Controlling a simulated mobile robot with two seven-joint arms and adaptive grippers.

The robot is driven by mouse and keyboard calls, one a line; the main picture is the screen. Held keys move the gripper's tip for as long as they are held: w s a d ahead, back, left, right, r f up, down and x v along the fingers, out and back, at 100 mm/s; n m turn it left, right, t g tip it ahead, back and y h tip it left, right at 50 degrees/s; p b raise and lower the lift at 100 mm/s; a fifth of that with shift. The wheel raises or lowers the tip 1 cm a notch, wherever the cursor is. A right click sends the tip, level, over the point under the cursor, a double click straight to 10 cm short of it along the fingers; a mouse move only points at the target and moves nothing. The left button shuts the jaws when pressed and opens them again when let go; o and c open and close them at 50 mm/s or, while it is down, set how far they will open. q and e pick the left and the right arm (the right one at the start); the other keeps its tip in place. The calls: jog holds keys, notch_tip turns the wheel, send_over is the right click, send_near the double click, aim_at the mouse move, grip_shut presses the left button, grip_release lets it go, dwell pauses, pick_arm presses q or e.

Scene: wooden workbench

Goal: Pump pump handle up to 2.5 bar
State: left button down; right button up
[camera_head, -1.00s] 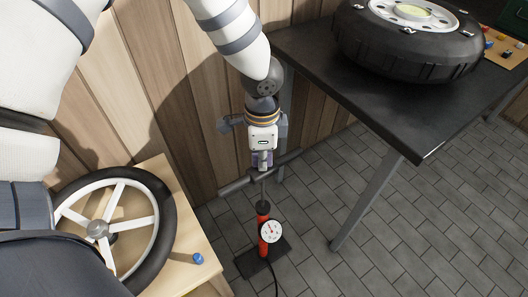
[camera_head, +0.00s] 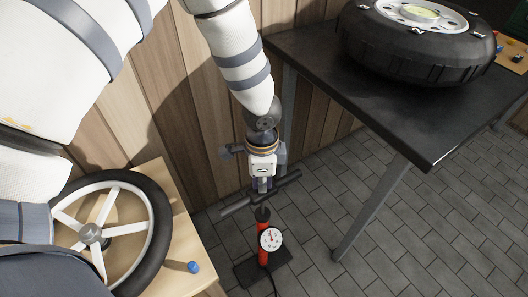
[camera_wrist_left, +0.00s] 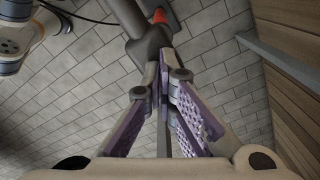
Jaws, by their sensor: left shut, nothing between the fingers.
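The red floor pump (camera_head: 263,250) stands upright on the grey tiles, with a dark foot plate and a round white gauge (camera_head: 270,239). The gauge's reading is too small to tell. Its dark T-shaped pump handle (camera_head: 235,207) sits low, with a short length of rod above the pump's cap. My left gripper (camera_head: 262,187) points down at the handle's middle, shut with nothing between its fingers. The left wrist view shows its purple finger pads (camera_wrist_left: 170,95) together beside the grey handle (camera_wrist_left: 148,42); I cannot tell whether they touch. My right gripper is not in view.
A black table (camera_head: 400,130) with a large tyre (camera_head: 420,45) stands at the right, its leg near the pump. A light wooden surface at the lower left holds a spoked wheel (camera_head: 157,220) and a blue cap (camera_head: 193,267). A wooden wall is behind my left arm.

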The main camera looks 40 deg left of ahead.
pick_arm(q)
jog(key=shift+s+f+b, duration=0.1)
jog(key=shift+f+b, duration=1.4)
jog(key=shift+f, duration=2.6)
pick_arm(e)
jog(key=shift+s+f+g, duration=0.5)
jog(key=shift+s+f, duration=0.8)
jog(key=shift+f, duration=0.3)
pick_arm(q)
notch_tip(320, 180, up, 17)
jog(key=p, duration=0.8)
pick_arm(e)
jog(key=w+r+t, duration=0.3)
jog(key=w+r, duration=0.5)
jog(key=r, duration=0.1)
